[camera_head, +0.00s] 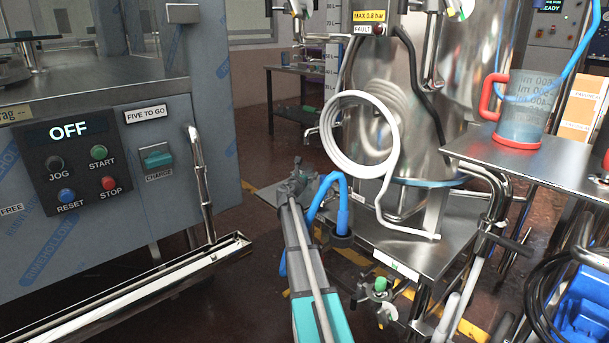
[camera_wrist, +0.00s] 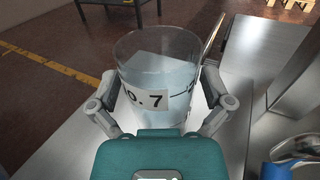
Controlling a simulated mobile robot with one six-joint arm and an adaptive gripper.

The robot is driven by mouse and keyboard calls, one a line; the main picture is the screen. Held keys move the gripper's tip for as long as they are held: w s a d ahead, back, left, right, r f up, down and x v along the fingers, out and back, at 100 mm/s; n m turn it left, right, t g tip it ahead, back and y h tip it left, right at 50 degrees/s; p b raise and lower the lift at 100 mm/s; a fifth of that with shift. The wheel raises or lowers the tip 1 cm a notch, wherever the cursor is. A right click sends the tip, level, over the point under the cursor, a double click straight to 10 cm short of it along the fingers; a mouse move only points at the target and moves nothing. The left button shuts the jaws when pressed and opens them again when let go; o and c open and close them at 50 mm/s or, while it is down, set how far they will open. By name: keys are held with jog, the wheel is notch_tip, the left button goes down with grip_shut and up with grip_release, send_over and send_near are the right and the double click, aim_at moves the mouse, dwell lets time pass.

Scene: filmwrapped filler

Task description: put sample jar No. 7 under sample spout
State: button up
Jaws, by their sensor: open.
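Sample jar No. 7 (camera_wrist: 150,101) is a clear, open-topped jar with a white label, seen in the wrist view standing on a metal surface (camera_wrist: 248,60). Its label reads "o. 7" in part. My gripper (camera_wrist: 160,84) is open, with one grey finger on each side of the jar. Whether the fingers touch the glass I cannot tell. In the head view my gripper (camera_head: 297,186) is small, in front of the steel tank's low shelf (camera_head: 405,252). I cannot make out the jar there, nor tell which fitting is the sample spout.
A coiled white hose (camera_head: 333,135) hangs on the steel tank (camera_head: 378,75). A blue hose (camera_head: 321,195) runs beside my gripper. A control cabinet (camera_head: 180,195) stands left. A red-handled jug (camera_head: 524,105) sits on a side table (camera_head: 545,168) at right.

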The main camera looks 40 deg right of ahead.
jog(key=shift+r, duration=0.2)
jog(key=v, duration=1.2)
jog(key=shift+a, duration=0.1)
dwell(0.6)
